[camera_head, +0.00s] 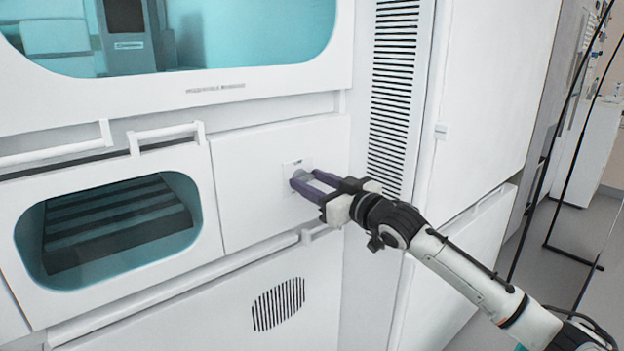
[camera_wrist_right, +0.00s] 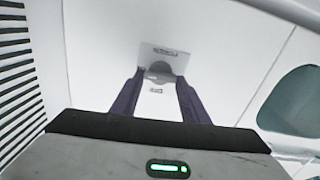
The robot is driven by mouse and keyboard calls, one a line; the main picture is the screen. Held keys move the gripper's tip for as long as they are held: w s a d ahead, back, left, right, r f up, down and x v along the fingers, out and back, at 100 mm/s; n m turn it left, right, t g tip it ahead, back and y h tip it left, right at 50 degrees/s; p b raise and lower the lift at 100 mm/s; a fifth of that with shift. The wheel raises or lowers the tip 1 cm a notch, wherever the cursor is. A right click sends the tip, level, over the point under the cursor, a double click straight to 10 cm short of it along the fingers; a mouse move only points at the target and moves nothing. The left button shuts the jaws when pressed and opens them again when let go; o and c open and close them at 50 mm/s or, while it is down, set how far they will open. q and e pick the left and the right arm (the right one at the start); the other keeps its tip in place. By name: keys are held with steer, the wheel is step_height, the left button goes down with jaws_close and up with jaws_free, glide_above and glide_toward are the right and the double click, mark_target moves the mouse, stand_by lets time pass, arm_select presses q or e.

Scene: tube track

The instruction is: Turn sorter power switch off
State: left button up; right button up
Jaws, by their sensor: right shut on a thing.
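The sorter (camera_head: 270,220) is a large white cabinet. Its power switch (camera_head: 302,172) is a small grey knob on a pale label plate on a white panel, right of the lower window. In the right wrist view the switch (camera_wrist_right: 160,72) sits between the fingertips, below printed lettering. My right gripper (camera_head: 303,180) has its purple fingers at the panel, shut on the switch; the wrist view shows the same gripper (camera_wrist_right: 158,80). The fingers partly hide the knob in the head view, and I cannot read its position. My left gripper is not in view.
A lower window (camera_head: 120,220) with dark slats lies left of the panel, with a white handle bar (camera_head: 166,133) above it. A large teal window (camera_head: 230,35) is higher up. A vent grille (camera_head: 398,90) stands to the right. Open floor (camera_head: 560,240) shows at far right.

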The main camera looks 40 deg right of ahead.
steer(key=n+p, duration=0.3)
steer(key=shift+a+r, duration=0.1)
steer(key=shift+r, duration=0.1)
steer(key=n+p, duration=0.2)
steer(key=n, duration=0.1)
steer(key=shift+f+n, duration=0.1)
steer(key=shift+n, duration=0.3)
steer(key=n+p, duration=0.1)
steer(key=n, duration=0.1)
steer(key=shift+a+f+n+p, duration=0.1)
steer(key=shift+n+p, duration=0.3)
steer(key=n+p, duration=0.1)
steer(key=n, duration=0.2)
steer(key=shift+f+n, duration=0.1)
steer(key=shift+n, duration=0.2)
steer(key=n+p, duration=0.1)
steer(key=n, duration=0.2)
steer(key=shift+f+n, duration=0.1)
steer(key=shift+n, duration=0.2)
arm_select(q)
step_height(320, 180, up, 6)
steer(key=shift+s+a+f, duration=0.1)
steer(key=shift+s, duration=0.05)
arm_select(e)
steer(key=shift+n, duration=0.3)
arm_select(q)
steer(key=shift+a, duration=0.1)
arm_select(e)
steer(key=o, duration=1.1)
steer(key=shift+c, duration=0.2)
